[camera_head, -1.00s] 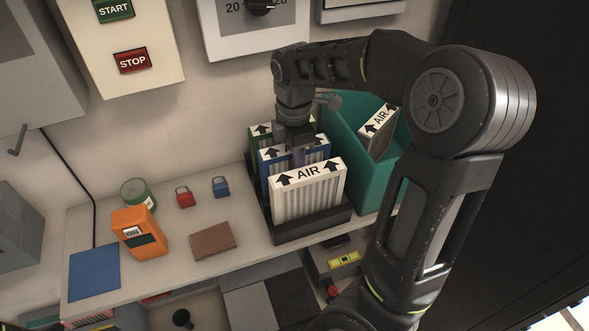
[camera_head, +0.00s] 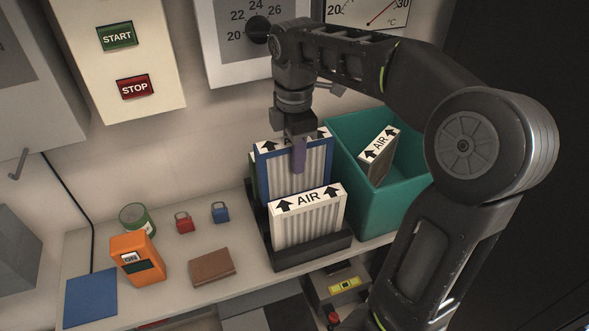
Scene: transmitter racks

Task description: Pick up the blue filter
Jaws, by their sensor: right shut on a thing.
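The blue filter (camera_head: 266,174) has a blue frame, a pleated pale face and a white top label with arrows. My right gripper (camera_head: 299,157) is shut on its top edge and hides part of the label. The filter stands upright and raised behind the white filter (camera_head: 307,222), which sits in the dark rack (camera_head: 318,251). A green filter (camera_head: 251,167) is mostly hidden behind the blue one. I cannot tell whether the blue filter's hidden bottom is clear of the rack. My left gripper is not in view.
A teal bin (camera_head: 388,205) holding a dark-sided filter (camera_head: 378,154) stands right of the rack. On the shelf's left are an orange meter (camera_head: 137,260), a brown block (camera_head: 211,267), red (camera_head: 184,223) and blue (camera_head: 220,212) padlocks, a green can (camera_head: 137,218) and a blue sheet (camera_head: 91,297).

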